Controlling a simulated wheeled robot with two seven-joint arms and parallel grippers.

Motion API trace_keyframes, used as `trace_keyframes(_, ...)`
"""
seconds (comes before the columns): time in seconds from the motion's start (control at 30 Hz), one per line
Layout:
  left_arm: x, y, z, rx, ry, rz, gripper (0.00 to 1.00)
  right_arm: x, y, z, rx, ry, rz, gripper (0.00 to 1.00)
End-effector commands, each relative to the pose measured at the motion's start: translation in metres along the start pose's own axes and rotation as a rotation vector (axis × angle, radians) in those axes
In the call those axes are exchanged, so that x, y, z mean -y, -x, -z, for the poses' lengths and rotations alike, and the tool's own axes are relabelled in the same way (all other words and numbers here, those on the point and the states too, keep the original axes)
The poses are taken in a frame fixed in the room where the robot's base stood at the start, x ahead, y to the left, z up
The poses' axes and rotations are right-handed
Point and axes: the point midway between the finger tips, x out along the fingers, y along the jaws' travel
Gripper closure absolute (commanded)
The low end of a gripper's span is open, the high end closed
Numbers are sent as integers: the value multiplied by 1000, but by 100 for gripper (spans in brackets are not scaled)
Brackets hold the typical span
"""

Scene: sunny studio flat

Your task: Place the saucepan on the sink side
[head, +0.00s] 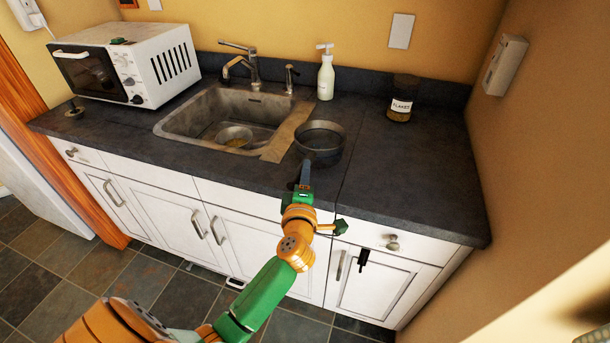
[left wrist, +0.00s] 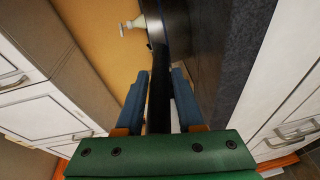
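The saucepan (head: 320,157) is dark and round. It is upright at the right side of the sink (head: 180,124), over the dark counter; I cannot tell whether its base touches the counter. Its dark handle points to the counter's front edge. My left gripper (head: 304,187) is at this handle, over the front edge. In the left wrist view the blue fingers (left wrist: 160,85) lie on both sides of the dark handle (left wrist: 159,110) and appear to press on it. The pan's bowl is not clear in that view. My right gripper is not in view.
A wooden board (head: 287,135) lies along the sink's right edge, close to the pan. A metal bowl (head: 234,134) sits in the sink. A soap bottle (head: 326,78) and a flakes jar (head: 401,100) stand behind. A microwave (head: 130,65) stands left. The counter's right part (head: 420,165) is clear.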

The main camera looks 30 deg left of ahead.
Motion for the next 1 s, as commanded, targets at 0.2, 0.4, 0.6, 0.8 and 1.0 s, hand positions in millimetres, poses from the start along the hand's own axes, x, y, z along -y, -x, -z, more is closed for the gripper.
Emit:
trace_keyframes(0.2, 0, 0, 0, 0, 0, 0, 38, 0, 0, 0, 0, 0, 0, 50)
trace_keyframes(0.4, -2, 1, 0, 0, 0, 0, 38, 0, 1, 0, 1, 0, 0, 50)
trace_keyframes(0.6, 0, 39, 0, 1, 0, 2, 38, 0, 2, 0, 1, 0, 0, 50)
trace_keyframes(0.8, 1, 90, 0, 2, 1, 4, 38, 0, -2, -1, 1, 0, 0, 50)
trace_keyframes(1.0, 0, 118, 0, 0, 0, 1, 38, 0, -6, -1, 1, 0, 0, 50)
